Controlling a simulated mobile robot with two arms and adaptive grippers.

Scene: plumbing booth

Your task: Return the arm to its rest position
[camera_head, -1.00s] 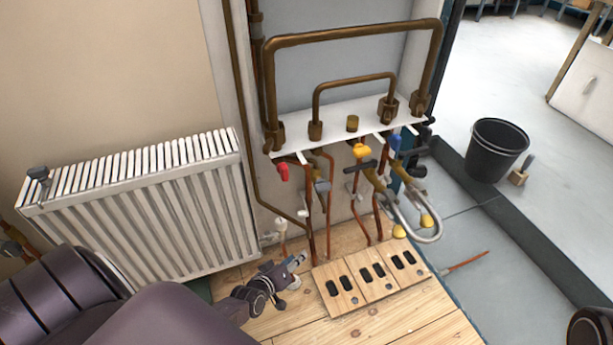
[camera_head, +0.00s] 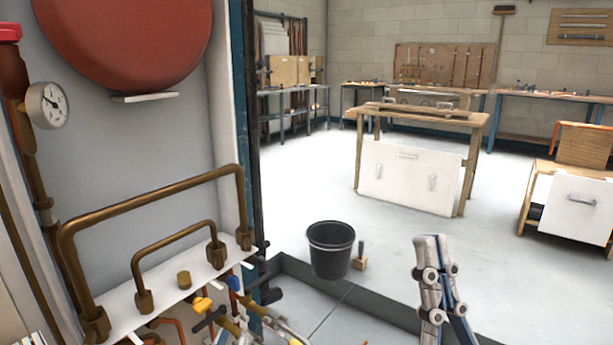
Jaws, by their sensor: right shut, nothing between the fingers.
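My right gripper (camera_head: 431,245) stands upright at the bottom, right of the middle of the head view. Its grey and blue fingers are together, with nothing between them. It appears in front of the grey floor, apart from the pipework on the left. My left gripper is outside the view.
On the left are a brown pipe frame (camera_head: 150,204) on a white shelf, coloured valves (camera_head: 203,305), a pressure gauge (camera_head: 47,105) and a red tank (camera_head: 130,40). A black bucket (camera_head: 330,250) stands beyond a low kerb. Workbenches (camera_head: 420,120) stand farther back, with open floor between.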

